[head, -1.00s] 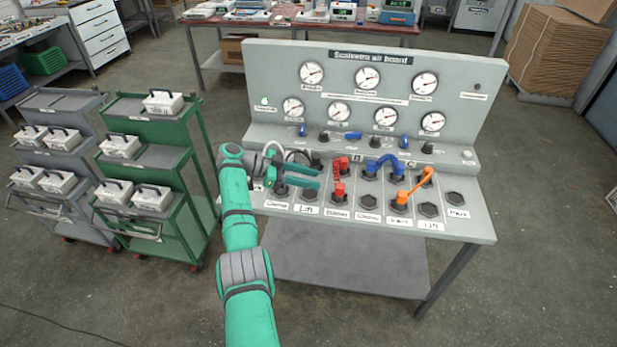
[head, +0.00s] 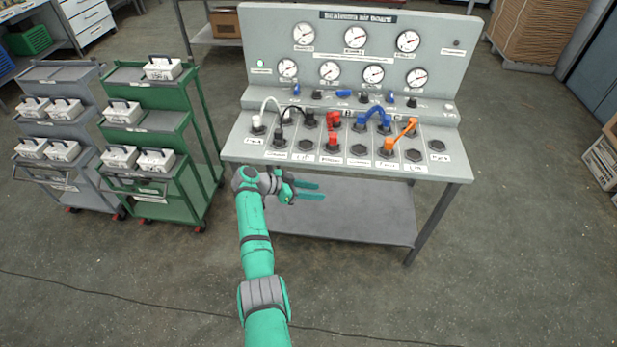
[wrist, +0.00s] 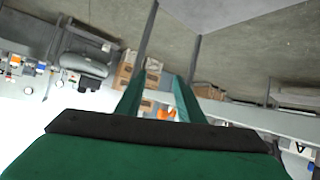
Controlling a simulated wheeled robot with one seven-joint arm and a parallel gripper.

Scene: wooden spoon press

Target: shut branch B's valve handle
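The grey air board (head: 262,80) stands ahead with gauges on its upright panel. Three small blue valve handles sit in a row below the gauges: a left one (head: 297,89), a middle one (head: 343,93) and a right one (head: 390,97). The middle handle lies sideways; the outer two look upright. The branch labels by them are too small to read surely. My gripper (head: 324,191) is in front of the board, near its front edge in the picture and apart from the handles. Its fingers are spread and empty, also in the wrist view (wrist: 160,90).
White, black, red, blue and orange hoses (head: 403,133) join ports on the sloping deck. A lower shelf (head: 350,215) lies under the board. A green cart (head: 170,145) and a grey cart (head: 60,120) with white boxes stand left. The floor in front is clear.

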